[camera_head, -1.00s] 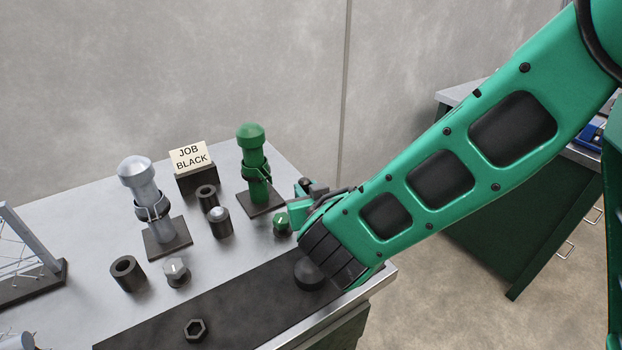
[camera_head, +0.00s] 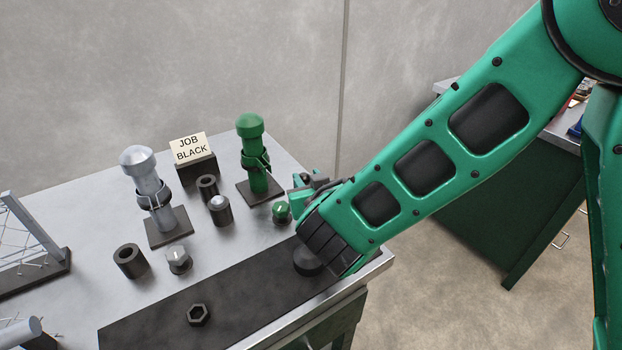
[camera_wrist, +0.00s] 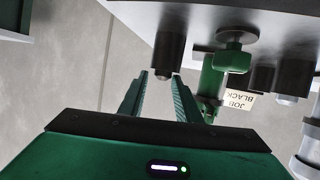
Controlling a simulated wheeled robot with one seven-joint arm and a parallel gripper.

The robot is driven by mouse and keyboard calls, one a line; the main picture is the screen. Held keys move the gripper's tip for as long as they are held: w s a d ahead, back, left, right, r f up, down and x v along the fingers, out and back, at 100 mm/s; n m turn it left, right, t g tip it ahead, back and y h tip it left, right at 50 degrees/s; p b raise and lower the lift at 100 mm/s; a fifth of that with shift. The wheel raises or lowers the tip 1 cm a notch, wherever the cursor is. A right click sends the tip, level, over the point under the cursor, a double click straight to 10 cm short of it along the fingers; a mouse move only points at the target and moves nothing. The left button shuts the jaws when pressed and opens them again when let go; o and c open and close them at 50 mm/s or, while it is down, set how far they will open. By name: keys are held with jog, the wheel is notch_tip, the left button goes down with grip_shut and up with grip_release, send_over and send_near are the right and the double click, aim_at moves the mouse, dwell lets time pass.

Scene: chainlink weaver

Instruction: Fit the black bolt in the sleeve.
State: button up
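My gripper (camera_head: 308,188) is at the table's right end, largely hidden by my forearm in the head view. In the wrist view its two fingers stand apart with nothing between them (camera_wrist: 160,78). A dark cylinder (camera_wrist: 168,52) with a narrower dark tip stands just beyond the fingertips, apparently untouched. It may be the sleeve or bolt; I cannot tell. A dark hollow sleeve (camera_head: 130,262) stands at the left, and another (camera_head: 207,187) farther back. A dark hexagonal piece (camera_head: 197,315) and a dark round piece (camera_head: 308,262), partly behind my arm, lie on the dark mat (camera_head: 150,335).
A green bolt (camera_head: 282,212) stands close left of my gripper. Behind are a green stand (camera_head: 251,150), a silver stand (camera_head: 148,180), a silver-topped dark cylinder (camera_head: 220,210) and a JOB BLACK card (camera_head: 190,149). A grey hex bolt (camera_head: 179,260) stands before the silver stand.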

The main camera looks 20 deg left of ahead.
jog(key=shift+s+f+g, duration=0.3)
jog(key=shift+s+f, duration=0.2)
jog(key=shift+f, duration=0.4)
jog(key=shift+s+d, duration=0.2)
jog(key=r+v, duration=0.1)
jog(key=v, duration=0.9)
jog(key=shift+w+r, duration=0.3)
jog(key=shift+r, duration=0.05)
